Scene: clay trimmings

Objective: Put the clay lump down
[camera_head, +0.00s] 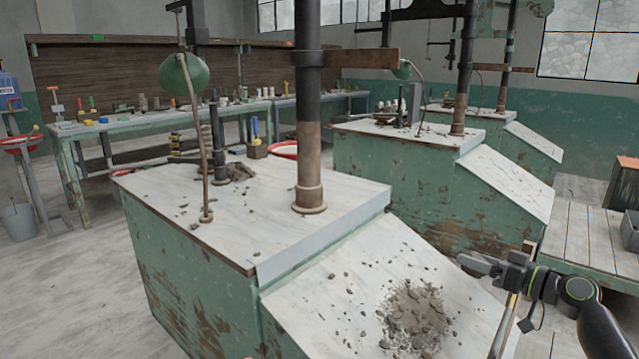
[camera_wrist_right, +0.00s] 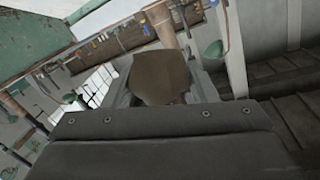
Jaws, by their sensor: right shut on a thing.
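My right gripper (camera_head: 468,262) reaches in from the right, above the right edge of the sloped white panel. In the right wrist view, its jaws (camera_wrist_right: 162,88) are shut on a brown clay lump (camera_wrist_right: 160,72). I cannot make the lump out in the head view. Loose grey-brown clay trimmings (camera_head: 416,316) lie heaped and scattered on the sloped panel (camera_head: 330,300), below and left of the right gripper. My left gripper is not in view.
The green machine's flat white top (camera_head: 250,215) carries a dark post (camera_head: 308,110), a thin rod and more crumbs (camera_head: 235,172). A slatted wooden platform (camera_head: 585,235) with a grey bin (camera_head: 631,230) stands at the right. A tool bench (camera_head: 175,118) runs along the back.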

